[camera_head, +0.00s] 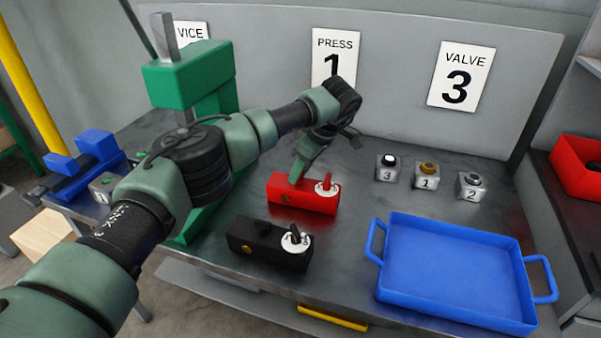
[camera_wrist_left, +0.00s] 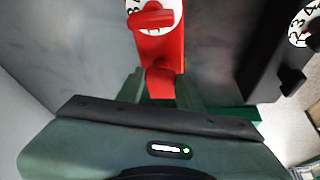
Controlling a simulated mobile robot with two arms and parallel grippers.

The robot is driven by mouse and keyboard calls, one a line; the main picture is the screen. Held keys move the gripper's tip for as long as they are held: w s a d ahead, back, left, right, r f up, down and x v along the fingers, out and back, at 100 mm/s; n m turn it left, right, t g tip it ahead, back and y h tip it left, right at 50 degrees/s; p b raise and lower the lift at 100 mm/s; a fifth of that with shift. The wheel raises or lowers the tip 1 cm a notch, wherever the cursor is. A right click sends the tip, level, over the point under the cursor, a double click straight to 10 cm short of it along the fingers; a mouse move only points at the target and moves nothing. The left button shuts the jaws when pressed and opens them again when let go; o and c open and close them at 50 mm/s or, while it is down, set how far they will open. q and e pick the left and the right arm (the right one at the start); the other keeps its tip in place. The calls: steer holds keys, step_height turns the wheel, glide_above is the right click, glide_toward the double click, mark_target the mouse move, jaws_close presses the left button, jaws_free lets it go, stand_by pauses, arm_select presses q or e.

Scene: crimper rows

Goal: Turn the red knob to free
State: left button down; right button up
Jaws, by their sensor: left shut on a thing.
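The red box (camera_head: 305,203) sits on the metal bench below the PRESS 1 sign. The red knob (camera_head: 327,182) stands on a white dial (camera_head: 331,191) at its right end. In the left wrist view the red knob (camera_wrist_left: 152,19) lies crosswise on the dial at the top; its setting cannot be read. My left gripper (camera_head: 296,177) reaches down onto the red box, left of the knob. In the wrist view its fingers are shut on a raised red part (camera_wrist_left: 160,82) of the box, apart from the knob. My right gripper is out of view.
A black box (camera_head: 265,246) with a black knob and white dial stands just in front. A blue tray (camera_head: 450,270) is at right, with several small numbered blocks (camera_head: 426,177) behind it. A green press (camera_head: 190,75) rises behind my left arm.

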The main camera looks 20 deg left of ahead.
arm_select(q)
steer(key=shift+w+n+g, duration=0.1)
steer(key=shift+n+g, duration=0.4)
steer(key=shift+n, duration=0.9)
steer(key=shift+n+b, duration=0.3)
steer(key=c, duration=0.9)
jaws_free()
steer(key=shift+r, duration=0.15)
steer(key=shift+d+r+p, duration=0.1)
steer(key=shift+r+p, duration=0.3)
steer(key=p+v, duration=0.5)
steer(key=v, duration=0.2)
steer(key=shift+d+f, duration=0.1)
steer(key=shift+d, duration=0.05)
